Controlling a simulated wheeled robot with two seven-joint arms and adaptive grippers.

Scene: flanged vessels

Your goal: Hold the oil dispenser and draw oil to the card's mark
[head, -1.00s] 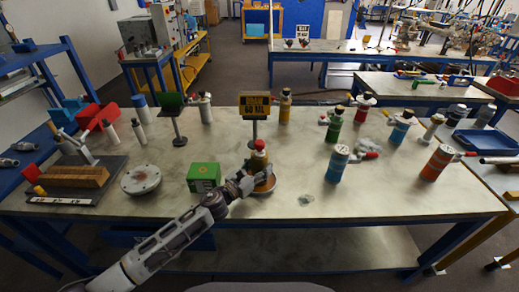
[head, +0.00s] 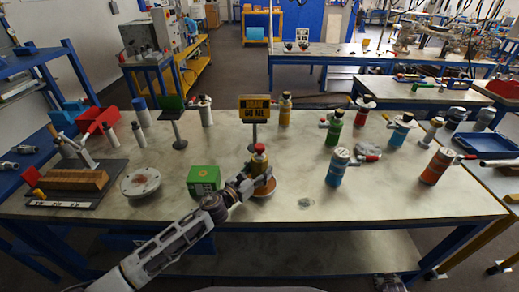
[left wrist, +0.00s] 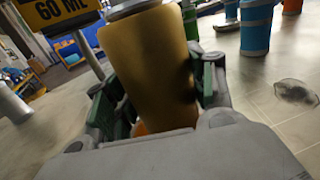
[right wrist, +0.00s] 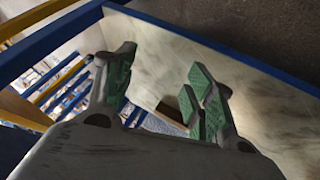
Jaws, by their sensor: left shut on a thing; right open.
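The oil dispenser (head: 259,160) is a gold bottle with a red cap, standing upright near the middle of the table. My left gripper (head: 258,178) is shut around its body. In the left wrist view the gold body (left wrist: 150,65) fills the space between the green-padded fingers. The card (head: 254,106) is yellow and black on a stand just behind and reads "DRAW 60 ML". The dispenser's oil level cannot be seen. My right gripper (right wrist: 160,90) is open and empty in the right wrist view, near the table edge.
A shallow orange-brown dish (head: 264,191) sits under or beside the dispenser. A green box (head: 203,180) and a round flanged plate (head: 141,183) stand to the left. Blue (head: 338,165) and orange (head: 437,166) bottles stand to the right. The front right tabletop is mostly clear.

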